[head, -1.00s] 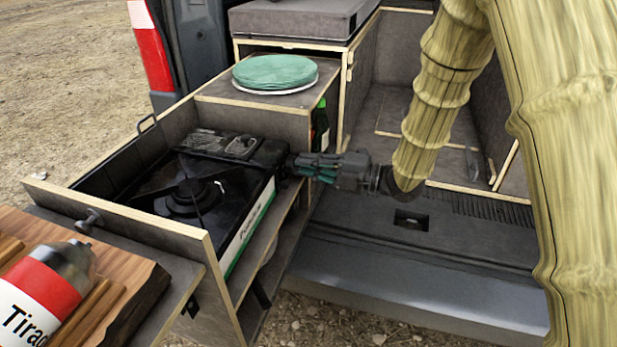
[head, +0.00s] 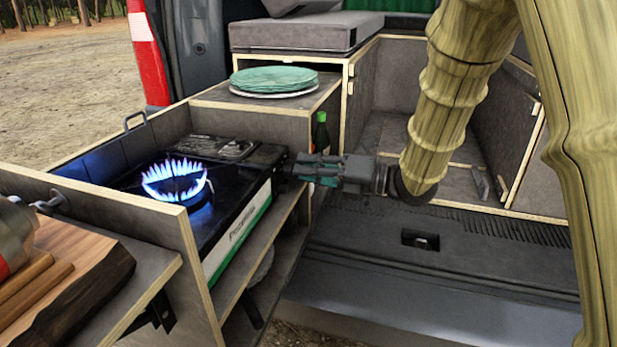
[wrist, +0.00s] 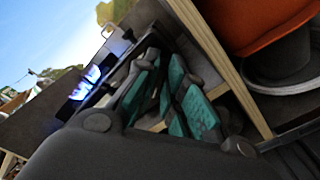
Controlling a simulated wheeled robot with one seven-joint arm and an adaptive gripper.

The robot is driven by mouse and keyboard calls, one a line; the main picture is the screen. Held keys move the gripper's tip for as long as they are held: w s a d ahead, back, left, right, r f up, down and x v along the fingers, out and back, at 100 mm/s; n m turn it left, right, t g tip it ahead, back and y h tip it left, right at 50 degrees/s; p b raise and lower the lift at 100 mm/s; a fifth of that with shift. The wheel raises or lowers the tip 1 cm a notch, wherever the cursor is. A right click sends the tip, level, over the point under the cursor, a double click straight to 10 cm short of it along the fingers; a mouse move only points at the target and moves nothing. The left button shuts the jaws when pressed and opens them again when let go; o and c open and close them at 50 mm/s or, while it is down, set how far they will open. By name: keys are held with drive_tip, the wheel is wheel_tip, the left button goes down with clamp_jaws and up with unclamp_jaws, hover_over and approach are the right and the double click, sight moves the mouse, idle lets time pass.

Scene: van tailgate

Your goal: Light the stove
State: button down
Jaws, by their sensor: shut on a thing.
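The black camping stove (head: 232,215) sits in the pulled-out wooden drawer at the left of the head view. A ring of blue flame (head: 175,182) burns on its burner. The flame also glows in the wrist view (wrist: 92,75). My gripper (head: 300,168) reaches in from the right to the stove's right front end, where the control knob would be. Its fingers are shut on the knob, which they hide. In the wrist view the green-padded fingers (wrist: 170,95) are close to the stove's dark side.
Green plates (head: 274,80) are stacked on the cabinet behind the stove. A green bottle (head: 320,132) stands in the cabinet beside my gripper. A wooden board (head: 75,270) lies at the front left. The van floor to the right is clear.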

idle(0.3)
drive_tip(key=c, duration=1.5)
unclamp_jaws()
drive_tip(key=v, duration=1.2)
